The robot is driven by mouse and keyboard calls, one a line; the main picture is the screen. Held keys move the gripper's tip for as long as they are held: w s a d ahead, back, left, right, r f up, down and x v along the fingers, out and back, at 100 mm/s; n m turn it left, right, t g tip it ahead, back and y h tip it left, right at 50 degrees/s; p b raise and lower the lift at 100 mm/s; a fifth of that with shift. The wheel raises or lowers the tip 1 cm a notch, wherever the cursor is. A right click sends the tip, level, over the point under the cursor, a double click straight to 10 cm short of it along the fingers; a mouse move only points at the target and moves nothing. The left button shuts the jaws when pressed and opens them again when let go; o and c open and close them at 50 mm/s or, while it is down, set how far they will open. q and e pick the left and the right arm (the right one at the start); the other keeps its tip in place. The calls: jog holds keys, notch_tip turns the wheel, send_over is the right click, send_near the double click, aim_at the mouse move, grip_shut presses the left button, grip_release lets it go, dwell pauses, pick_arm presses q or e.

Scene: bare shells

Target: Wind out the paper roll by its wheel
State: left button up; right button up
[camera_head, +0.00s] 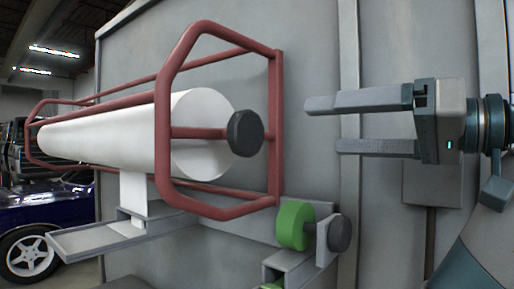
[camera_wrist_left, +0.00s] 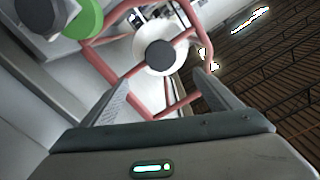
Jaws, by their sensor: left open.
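A large white paper roll (camera_head: 110,135) lies sideways in a red tube frame (camera_head: 172,100) on a grey wall. A dark round knob (camera_head: 245,133) sits at the roll's near end; it also shows in the left wrist view (camera_wrist_left: 160,57), between the fingers. A strip of paper (camera_head: 133,190) hangs below the roll. Lower right is a green wheel (camera_head: 295,225) with a dark knob (camera_head: 340,235) beside it. My left gripper (camera_head: 322,126) is open and empty, right of the end knob and apart from it, fingers pointing towards it. My right gripper is not in view.
A grey tray (camera_head: 95,238) juts out under the roll. A vertical rib (camera_head: 349,70) runs up the wall behind my fingers. A blue car (camera_head: 45,205) stands at the far left. The space between my fingertips and the end knob looks clear.

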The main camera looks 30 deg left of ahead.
pick_arm(q)
jog(key=b, duration=0.4)
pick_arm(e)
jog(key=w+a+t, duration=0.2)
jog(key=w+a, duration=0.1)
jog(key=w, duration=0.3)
pick_arm(q)
jog(key=p, duration=0.4)
send_near(252, 131)
jog(key=a, duration=0.8)
jog(key=shift+w, duration=0.35)
jog(key=shift+a, duration=0.5)
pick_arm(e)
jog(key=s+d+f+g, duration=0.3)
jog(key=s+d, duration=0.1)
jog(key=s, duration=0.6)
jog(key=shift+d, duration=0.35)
pick_arm(q)
jog(key=shift+c, duration=0.4)
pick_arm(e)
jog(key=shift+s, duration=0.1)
pick_arm(q)
jog(key=c, duration=1.5)
jog(key=shift+o, duration=0.2)
